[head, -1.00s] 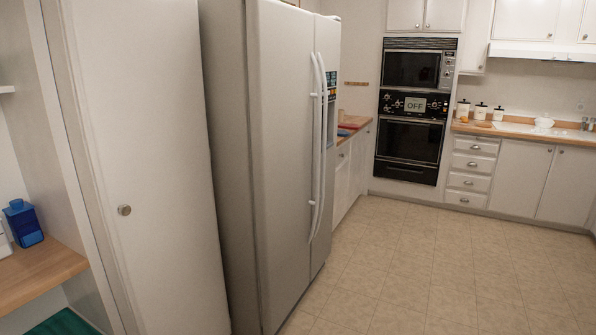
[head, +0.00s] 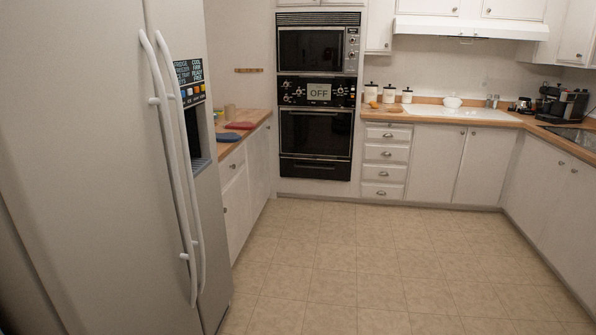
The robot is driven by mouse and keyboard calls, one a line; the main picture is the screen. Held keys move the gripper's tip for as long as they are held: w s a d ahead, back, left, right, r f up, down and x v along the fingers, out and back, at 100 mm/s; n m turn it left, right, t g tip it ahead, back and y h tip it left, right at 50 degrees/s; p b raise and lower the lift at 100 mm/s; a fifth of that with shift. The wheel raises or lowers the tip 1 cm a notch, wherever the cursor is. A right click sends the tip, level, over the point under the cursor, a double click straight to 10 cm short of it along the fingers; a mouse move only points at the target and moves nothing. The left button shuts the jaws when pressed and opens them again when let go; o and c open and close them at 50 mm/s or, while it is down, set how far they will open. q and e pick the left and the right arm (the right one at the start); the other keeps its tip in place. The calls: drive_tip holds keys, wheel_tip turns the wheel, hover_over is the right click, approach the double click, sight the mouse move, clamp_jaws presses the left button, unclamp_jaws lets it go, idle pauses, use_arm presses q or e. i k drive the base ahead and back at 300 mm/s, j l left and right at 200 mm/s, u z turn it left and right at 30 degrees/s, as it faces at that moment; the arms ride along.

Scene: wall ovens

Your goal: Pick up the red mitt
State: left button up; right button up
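The red mitt (head: 240,126) lies flat on the wooden counter (head: 258,114) between the fridge and the wall ovens, in the head view. A blue mitt or pad (head: 228,137) lies just in front of it, partly behind the fridge's edge. The red mitt looks small and far off. Neither of my grippers shows in the view.
A large white fridge (head: 95,180) with long handles fills the left side. Black wall ovens (head: 315,138) marked OFF stand at the back. Counters with white cabinets (head: 433,163) run along the back and right. The tiled floor (head: 370,270) in the middle is clear.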

sight(243, 125)
drive_tip(key=i, duration=2.1)
